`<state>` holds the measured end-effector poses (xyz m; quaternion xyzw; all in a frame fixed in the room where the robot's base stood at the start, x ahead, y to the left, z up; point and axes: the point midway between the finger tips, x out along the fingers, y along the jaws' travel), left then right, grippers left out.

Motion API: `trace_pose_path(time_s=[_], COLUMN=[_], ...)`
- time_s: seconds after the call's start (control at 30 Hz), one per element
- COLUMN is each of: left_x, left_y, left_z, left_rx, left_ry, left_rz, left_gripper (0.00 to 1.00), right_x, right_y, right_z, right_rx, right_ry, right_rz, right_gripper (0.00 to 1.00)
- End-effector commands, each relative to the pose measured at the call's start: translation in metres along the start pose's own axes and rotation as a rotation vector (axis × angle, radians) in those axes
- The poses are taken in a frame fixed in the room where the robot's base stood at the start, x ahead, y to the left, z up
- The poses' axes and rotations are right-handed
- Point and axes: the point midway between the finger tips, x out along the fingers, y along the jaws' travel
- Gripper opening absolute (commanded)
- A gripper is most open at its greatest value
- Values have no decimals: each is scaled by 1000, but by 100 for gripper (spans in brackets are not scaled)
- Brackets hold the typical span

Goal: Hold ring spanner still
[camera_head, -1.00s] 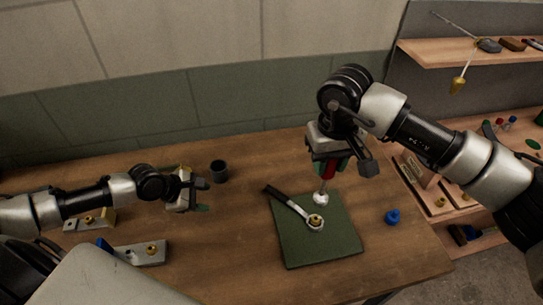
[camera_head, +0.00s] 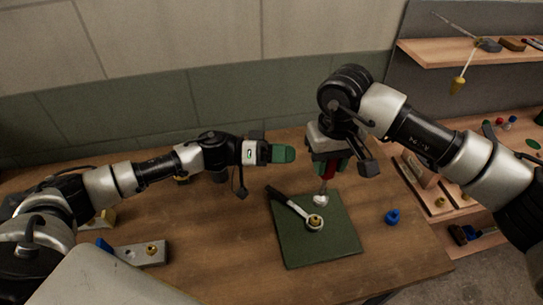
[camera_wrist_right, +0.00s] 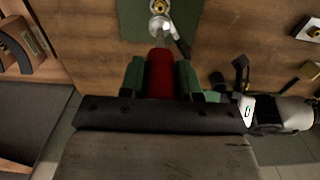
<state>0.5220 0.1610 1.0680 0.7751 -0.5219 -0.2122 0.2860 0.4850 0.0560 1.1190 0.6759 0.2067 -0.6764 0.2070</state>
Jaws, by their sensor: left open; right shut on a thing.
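The ring spanner (camera_head: 299,210) lies on the green mat (camera_head: 335,246), its black handle pointing up-left. Its silver ring end sits around a brass fitting (camera_head: 315,221). My right gripper (camera_head: 328,166) is shut on a red-handled tool (camera_wrist_right: 160,75), held upright with its shaft pointing down. The tool's lower end meets a pale rounded piece (camera_head: 320,200) on the mat, beside the spanner; contact with the spanner is unclear. My left gripper (camera_head: 284,153), with green fingers, is open and empty, above and behind the spanner's handle, apart from it.
A blue part (camera_head: 392,217) stands on the wooden table right of the mat. A grey block with a brass piece (camera_head: 146,253) lies at the left front. Shelves with tools (camera_head: 480,55) are at the right. The table left of the mat is largely clear.

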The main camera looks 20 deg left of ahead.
Motion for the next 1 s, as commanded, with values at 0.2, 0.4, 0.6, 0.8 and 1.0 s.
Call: trace_pose_path(time_s=[0.2, 0.4, 0.6, 0.8, 1.0], left_x=[26, 26, 7, -15, -26], left_y=[15, 1, -28, -53, -62], left_z=[33, 58, 58, 36, 19], left_rx=[372, 671, 911, 1049, 1095], left_ry=[-367, -756, -1177, -1512, -1666], left_rz=[137, 196, 175, 92, 31], left_gripper=[50, 50, 50, 50, 50], right_x=[0, 0, 0, 0, 0], right_y=[0, 0, 0, 0, 0], right_z=[0, 0, 0, 0, 0], right_rx=[0, 0, 0, 0, 0], right_ry=[1, 1, 1, 1, 1], right_rz=[0, 0, 0, 0, 0], right_gripper=[4, 4, 4, 4, 4])
